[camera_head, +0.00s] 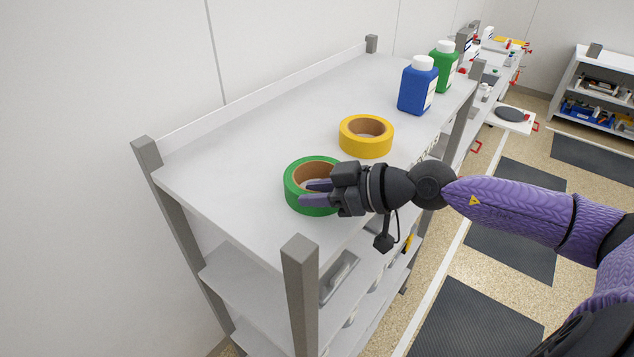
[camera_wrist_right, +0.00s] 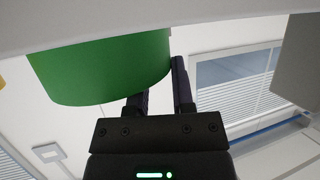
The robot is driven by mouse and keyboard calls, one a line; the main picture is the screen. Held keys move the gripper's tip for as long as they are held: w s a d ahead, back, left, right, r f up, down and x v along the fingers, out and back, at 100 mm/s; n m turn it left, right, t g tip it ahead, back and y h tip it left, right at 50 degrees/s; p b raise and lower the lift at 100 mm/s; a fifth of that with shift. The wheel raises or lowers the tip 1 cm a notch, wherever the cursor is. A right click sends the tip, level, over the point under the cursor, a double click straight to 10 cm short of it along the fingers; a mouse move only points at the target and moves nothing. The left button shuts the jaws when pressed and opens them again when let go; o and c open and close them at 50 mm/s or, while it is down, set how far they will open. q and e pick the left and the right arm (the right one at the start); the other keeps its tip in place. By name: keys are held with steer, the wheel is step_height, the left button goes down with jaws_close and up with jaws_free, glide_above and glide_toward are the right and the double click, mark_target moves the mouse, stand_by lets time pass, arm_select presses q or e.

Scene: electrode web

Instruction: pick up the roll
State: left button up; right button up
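A green tape roll (camera_head: 300,201) with a brown core lies flat on the grey top shelf, near its front edge. A yellow tape roll (camera_head: 365,147) lies farther back and to the right. My right gripper (camera_head: 314,192) is at the green roll, its two fingers apart and reaching over the roll's near side. In the right wrist view the green roll (camera_wrist_right: 100,65) fills the upper left. One finger is partly hidden by it, and the other finger shows beside its right edge. Whether the fingers touch the roll cannot be told. My left gripper is not in view.
The shelf top (camera_head: 250,150) is bare to the left of the rolls. A blue bottle (camera_head: 418,88) and a green bottle (camera_head: 444,68) stand at the far right end. A grey corner post (camera_head: 300,290) rises close to the green roll at the front.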

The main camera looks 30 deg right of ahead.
jaws_close()
